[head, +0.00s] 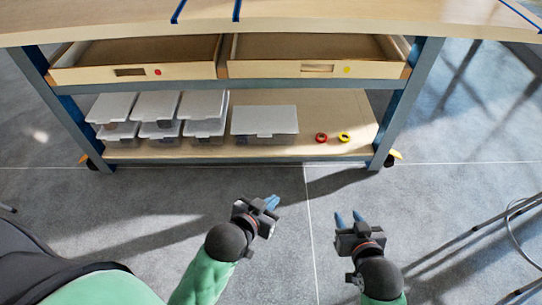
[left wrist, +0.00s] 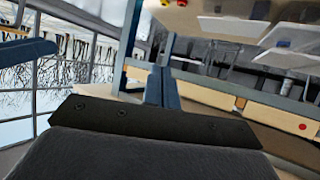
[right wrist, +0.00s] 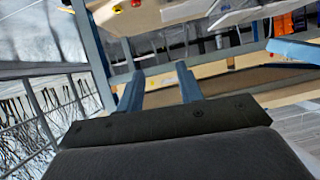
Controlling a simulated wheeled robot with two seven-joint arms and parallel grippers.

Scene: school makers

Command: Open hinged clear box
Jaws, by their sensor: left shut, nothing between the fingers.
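A wide clear box with a pale closed lid (head: 264,120) sits on the lower shelf, right of several smaller lidded boxes (head: 154,106). Which box is the hinged one I cannot tell for sure. Pale lids also show at the top of the left wrist view (left wrist: 234,27). My left gripper (head: 271,202) is shut and empty, over the floor in front of the bench; its fingers meet in the left wrist view (left wrist: 160,86). My right gripper (head: 348,216) is open and empty, further right; its two fingers stand apart in the right wrist view (right wrist: 159,88). Neither touches a box.
The workbench has two open, empty-looking drawers (head: 290,69) above the shelf. A red ring (head: 321,138) and a yellow ring (head: 344,137) lie on the shelf right of the wide box. Blue legs (head: 405,104) frame the shelf. Floor (head: 300,180) before it is clear.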

